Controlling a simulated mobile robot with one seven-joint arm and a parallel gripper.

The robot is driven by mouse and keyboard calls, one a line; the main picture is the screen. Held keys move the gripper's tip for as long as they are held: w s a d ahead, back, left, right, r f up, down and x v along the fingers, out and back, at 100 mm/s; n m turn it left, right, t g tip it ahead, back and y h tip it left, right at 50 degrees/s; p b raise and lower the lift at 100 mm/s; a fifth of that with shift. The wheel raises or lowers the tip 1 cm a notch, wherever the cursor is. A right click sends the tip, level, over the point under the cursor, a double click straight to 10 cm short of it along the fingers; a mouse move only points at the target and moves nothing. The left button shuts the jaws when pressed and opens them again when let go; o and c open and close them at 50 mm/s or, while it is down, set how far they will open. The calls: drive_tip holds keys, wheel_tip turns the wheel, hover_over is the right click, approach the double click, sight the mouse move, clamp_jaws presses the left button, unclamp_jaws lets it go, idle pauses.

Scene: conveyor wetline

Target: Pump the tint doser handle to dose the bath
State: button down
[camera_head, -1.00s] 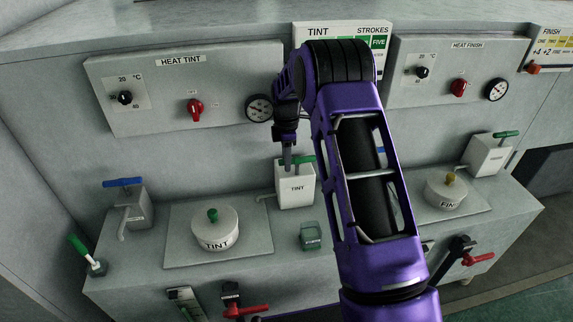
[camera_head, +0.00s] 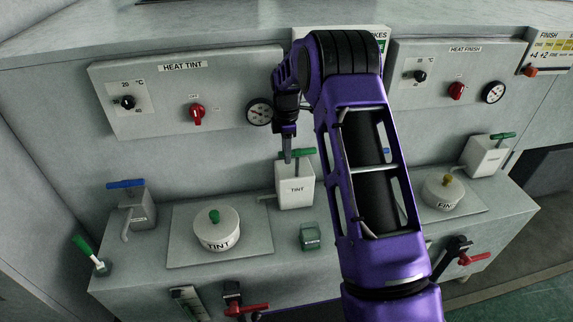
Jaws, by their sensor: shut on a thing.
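The tint doser (camera_head: 295,188) is a white box labelled TINT at the middle of the counter, with a spout on its left side. Its green T-shaped handle (camera_head: 308,152) shows at the top, a little above the box. My gripper (camera_head: 287,158) points down at the handle and is shut on it; the fingers hide the handle's left part. The tint bath has a round white lid (camera_head: 217,232) with a green knob and the word TINT, left of the doser. The lid sits on the bath.
The HEAT TINT panel (camera_head: 160,95) is behind on the wall. A blue-handled doser (camera_head: 136,208) stands at left, and a green-handled one (camera_head: 483,158) at right by the FIN lid (camera_head: 444,194). A small green container (camera_head: 310,237) sits in front. Red valve levers (camera_head: 246,309) stick out from the front.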

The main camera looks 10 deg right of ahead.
wheel_tip(320, 180, down, 4)
drive_tip(key=shift+f+b, duration=0.15)
drive_tip(key=shift+b, duration=0.85)
drive_tip(key=shift+r+p, duration=1.75)
drive_tip(key=shift+r, duration=0.9)
drive_tip(key=shift+f+b, duration=1.4)
drive_tip(key=shift+f, duration=1.05)
drive_tip(key=c, duration=0.7)
unclamp_jaws()
wheel_tip(320, 180, up, 7)
drive_tip(key=p, duration=0.4)
drive_tip(key=shift+f, duration=0.1)
drive_tip(key=shift+p, duration=0.3)
